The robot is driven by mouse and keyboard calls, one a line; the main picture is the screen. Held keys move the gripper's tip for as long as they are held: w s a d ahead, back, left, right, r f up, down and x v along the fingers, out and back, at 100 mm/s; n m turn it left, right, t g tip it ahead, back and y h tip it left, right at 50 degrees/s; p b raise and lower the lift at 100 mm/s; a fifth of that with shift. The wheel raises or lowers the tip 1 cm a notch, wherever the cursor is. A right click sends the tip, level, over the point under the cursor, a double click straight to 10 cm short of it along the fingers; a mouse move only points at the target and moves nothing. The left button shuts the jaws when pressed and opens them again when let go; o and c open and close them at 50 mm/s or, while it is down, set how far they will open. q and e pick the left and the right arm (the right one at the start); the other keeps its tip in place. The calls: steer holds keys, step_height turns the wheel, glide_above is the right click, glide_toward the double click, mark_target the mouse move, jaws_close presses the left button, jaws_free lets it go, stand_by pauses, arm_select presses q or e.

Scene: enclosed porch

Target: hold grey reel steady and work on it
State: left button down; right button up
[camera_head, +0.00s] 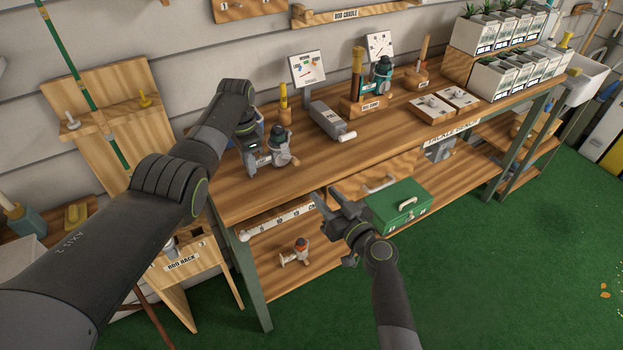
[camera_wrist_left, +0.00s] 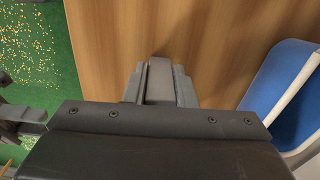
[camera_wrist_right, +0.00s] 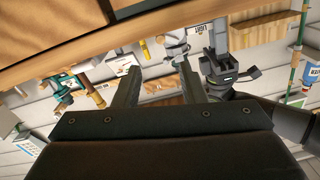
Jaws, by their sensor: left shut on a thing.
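In the left wrist view the fingers (camera_wrist_left: 160,82) close on a plain grey piece above the wood; the rest of the reel is hidden there. My right gripper (camera_head: 335,216) is open and empty in front of the bench's front edge, apart from the reel. In the right wrist view its fingers (camera_wrist_right: 161,88) stand wide apart, with the reel (camera_wrist_right: 174,42) beyond them.
A grey box with a handle (camera_head: 328,119) and a yellow-handled tool (camera_head: 284,103) stand behind the reel. A teal reel (camera_head: 381,75) is farther right. A green toolbox (camera_head: 398,203) sits low, right of my right gripper. A blue-and-white object (camera_wrist_left: 285,85) lies near my left gripper.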

mark_target(298, 165)
steer(key=w+a+n, duration=0.1)
steer(key=w+a, duration=0.1)
steer(key=w, duration=0.1)
steer(key=w+a+n, duration=0.1)
steer(key=w+a, duration=0.1)
steer(key=w, duration=0.2)
steer(key=w+a+n, duration=0.2)
steer(key=w, duration=0.1)
steer(key=shift+w, duration=0.15)
stand_by(0.4)
jaws_close()
steer(key=shift+f, duration=0.1)
